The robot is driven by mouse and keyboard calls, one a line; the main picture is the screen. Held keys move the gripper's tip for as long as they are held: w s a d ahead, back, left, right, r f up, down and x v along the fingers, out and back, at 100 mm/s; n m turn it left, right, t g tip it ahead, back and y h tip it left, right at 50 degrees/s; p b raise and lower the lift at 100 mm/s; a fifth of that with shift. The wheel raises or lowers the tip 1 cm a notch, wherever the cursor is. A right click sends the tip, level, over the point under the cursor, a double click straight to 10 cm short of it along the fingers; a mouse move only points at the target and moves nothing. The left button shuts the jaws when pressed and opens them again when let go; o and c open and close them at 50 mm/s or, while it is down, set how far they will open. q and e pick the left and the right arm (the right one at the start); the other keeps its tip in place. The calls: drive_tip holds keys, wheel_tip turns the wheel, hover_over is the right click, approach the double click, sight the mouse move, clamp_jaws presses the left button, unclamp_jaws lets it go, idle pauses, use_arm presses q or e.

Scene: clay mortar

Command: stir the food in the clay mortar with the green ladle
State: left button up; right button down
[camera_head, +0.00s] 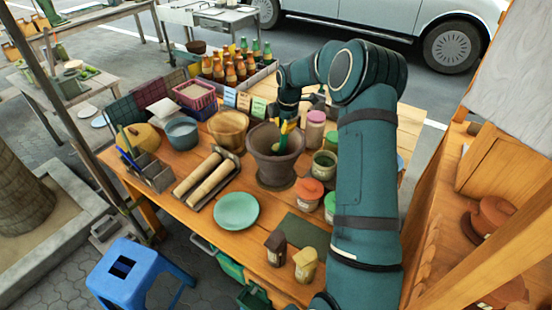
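The clay mortar (275,172) is a dark brown-grey bowl standing upright near the middle of the wooden table. My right gripper (288,118) points down above the mortar's far side. It appears closed around the green ladle (283,144), of which a green and yellow part shows below the fingers and reaches down into the mortar's opening. The fingers are small and partly hidden by my own arm. The food inside the mortar is too small and shaded to make out. My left gripper is not in view.
Pink-lidded (316,130) and green (324,163) jars stand close right of the mortar. Sauce bottles (231,73) stand behind. The table is crowded.

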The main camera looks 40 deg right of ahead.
wheel_tip(320, 180, up, 8)
drive_tip(key=p, duration=0.3)
drive_tip(key=shift+f+p, duration=0.2)
drive_tip(key=shift+p, duration=0.1)
drive_tip(key=shift+r, duration=1.2)
